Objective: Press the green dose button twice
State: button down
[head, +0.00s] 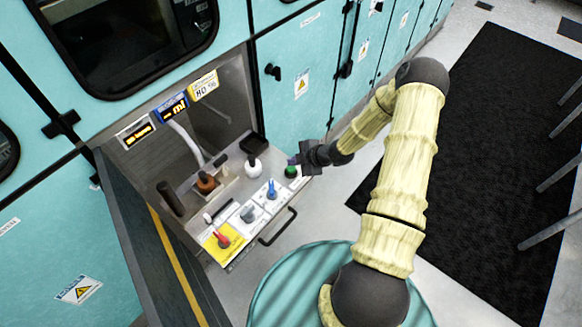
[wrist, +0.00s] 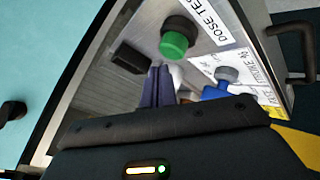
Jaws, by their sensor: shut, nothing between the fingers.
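The green dose button (head: 291,171) sits at the right end of the slanted control panel in the head view. My gripper (head: 293,160) is at the panel's right end, close to the button. In the wrist view my gripper's fingers (wrist: 157,82) are together with nothing between them, and their tips appear just below the button in the picture. I cannot tell whether they touch it.
A blue-handled switch (head: 271,188), a grey knob (head: 248,214) and a red lever (head: 222,239) on yellow line the panel. A white flask (head: 254,165) and a brown-topped jar (head: 206,183) stand behind. A handle (head: 278,228) juts from the panel's front. Small displays (head: 172,107) hang above.

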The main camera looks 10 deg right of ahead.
aim_at(294, 169)
jog(key=shift+f+b, duration=0.4)
jog(key=shift+f, duration=0.05)
jog(key=shift+f+b, duration=0.5)
jog(key=shift+f, duration=0.15)
dwell(1.0)
jog(key=shift+r, duration=0.1)
jog(key=shift+r+p, duration=0.7)
jog(key=shift+r, duration=0.3)
jog(key=shift+r+p, duration=1.85)
jog(key=shift+r, duration=0.65)
dwell(0.7)
